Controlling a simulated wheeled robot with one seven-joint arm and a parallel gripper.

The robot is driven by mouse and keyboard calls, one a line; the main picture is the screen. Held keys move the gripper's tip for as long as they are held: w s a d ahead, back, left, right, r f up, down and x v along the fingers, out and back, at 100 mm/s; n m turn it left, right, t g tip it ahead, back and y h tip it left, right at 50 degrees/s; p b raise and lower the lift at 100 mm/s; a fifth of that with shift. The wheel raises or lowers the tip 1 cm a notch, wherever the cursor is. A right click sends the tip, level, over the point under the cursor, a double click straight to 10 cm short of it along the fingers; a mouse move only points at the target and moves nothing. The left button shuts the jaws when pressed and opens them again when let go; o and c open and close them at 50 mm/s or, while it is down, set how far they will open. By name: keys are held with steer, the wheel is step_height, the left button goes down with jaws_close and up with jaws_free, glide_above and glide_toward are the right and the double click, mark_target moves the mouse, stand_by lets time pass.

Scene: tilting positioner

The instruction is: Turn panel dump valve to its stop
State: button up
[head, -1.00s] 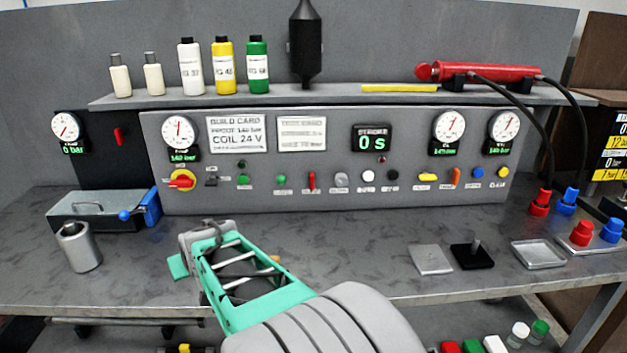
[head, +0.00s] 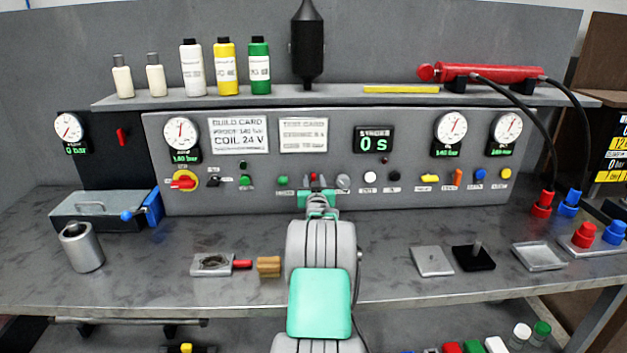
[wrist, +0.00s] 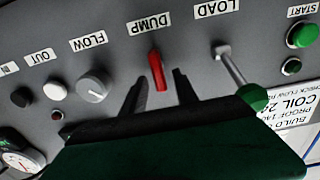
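The dump valve is a small red lever under the DUMP label (wrist: 151,24) on the grey panel. In the wrist view the red lever (wrist: 157,70) points nearly straight along the picture's vertical. My gripper (wrist: 161,82) is open, with one dark finger on each side of the lever's end and visible gaps to it. In the head view my gripper (head: 314,183) is at the panel's lower edge, and the lever (head: 313,177) shows between its fingertips. Whether a finger touches the lever from behind cannot be told.
Beside the lever, a metal lever with a green knob (wrist: 252,97) sticks out under LOAD, close to my gripper. A grey flow knob (wrist: 93,85) is on the other side. On the bench stand a metal cylinder (head: 82,248) and a wooden block (head: 268,266).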

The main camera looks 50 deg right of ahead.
steer(key=shift+w+d, duration=0.1)
jaws_close()
stand_by(0.3)
